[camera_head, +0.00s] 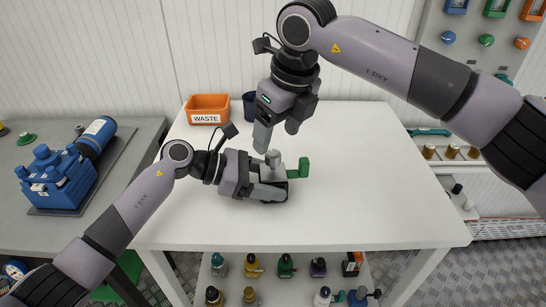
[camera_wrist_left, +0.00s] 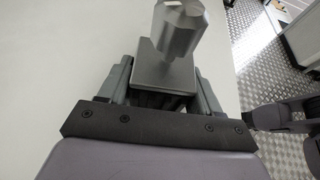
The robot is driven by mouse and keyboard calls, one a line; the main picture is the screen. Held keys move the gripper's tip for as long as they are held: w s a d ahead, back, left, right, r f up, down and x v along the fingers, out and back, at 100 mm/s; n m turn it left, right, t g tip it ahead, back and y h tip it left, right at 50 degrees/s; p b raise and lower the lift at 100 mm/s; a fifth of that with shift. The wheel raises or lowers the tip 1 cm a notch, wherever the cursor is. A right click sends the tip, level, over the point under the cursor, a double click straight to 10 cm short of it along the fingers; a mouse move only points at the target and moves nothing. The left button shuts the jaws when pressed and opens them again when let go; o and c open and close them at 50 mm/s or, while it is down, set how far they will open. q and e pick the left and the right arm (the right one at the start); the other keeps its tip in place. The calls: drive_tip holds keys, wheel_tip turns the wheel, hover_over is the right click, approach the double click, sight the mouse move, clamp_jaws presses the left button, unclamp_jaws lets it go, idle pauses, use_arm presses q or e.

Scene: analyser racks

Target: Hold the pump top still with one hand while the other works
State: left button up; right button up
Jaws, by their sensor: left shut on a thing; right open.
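The pump top is a grey block with a grey knob (camera_head: 273,157) on it, on the white table; a green part (camera_head: 304,167) sticks up at its right side. My left gripper (camera_head: 272,185) is shut on the pump top from the left. In the left wrist view the grey block (camera_wrist_left: 165,75) sits between my left fingers, with the faceted metal knob (camera_wrist_left: 180,28) above it. My right gripper (camera_head: 277,135) is open and points down just above the knob, apart from it as far as I can tell. The pump's lower part is mostly hidden by my left gripper.
An orange WASTE bin (camera_head: 207,109) and a dark blue cup (camera_head: 250,106) stand at the table's back. A blue machine (camera_head: 55,178) sits on the grey bench at left. Several bottles stand on the shelf below. The table's right half is clear.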

sight(272, 152)
drive_tip(key=shift+x, duration=2.6)
drive_tip(key=c, duration=1.1)
